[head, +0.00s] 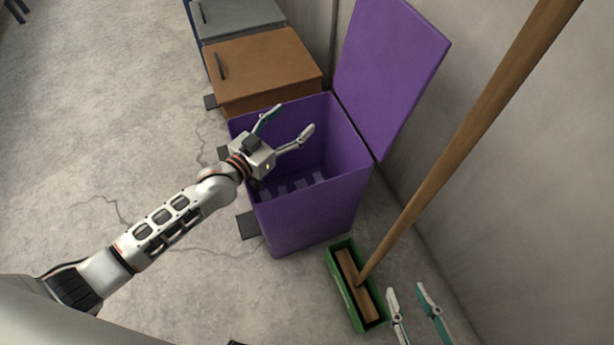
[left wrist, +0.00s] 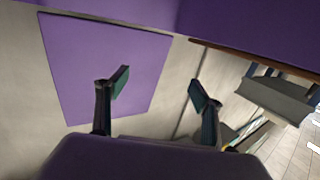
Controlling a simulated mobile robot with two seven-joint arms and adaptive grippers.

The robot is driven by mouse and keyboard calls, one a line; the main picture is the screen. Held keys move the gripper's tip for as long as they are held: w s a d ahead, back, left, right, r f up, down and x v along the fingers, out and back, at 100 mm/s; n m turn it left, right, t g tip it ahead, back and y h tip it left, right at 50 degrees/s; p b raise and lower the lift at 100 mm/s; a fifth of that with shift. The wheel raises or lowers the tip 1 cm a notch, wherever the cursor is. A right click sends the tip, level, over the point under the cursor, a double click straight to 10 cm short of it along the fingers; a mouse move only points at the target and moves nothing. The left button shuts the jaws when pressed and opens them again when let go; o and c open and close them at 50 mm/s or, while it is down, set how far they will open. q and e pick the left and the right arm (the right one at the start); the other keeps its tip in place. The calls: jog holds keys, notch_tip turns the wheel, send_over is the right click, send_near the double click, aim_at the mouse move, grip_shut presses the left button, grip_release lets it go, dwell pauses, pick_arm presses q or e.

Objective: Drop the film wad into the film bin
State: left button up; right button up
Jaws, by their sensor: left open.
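The purple bin (head: 315,222) stands against the wall with its lid (head: 388,70) swung up; the lid also shows in the left wrist view (left wrist: 80,72). My left gripper (head: 291,119) is over the bin's open mouth, fingers spread and empty. In the left wrist view its fingers (left wrist: 157,82) are apart with nothing between them. No film wad can be made out.
A brown-lidded bin (head: 262,62) and a grey-lidded bin (head: 238,16) stand in a row behind the purple one, both closed. A broom (head: 450,150) stands in a green tray (head: 338,283) beside the purple bin. The floor at left is clear.

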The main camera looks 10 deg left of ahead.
pick_arm(q)
notch_tip(320, 180, up, 10)
dwell(0.6)
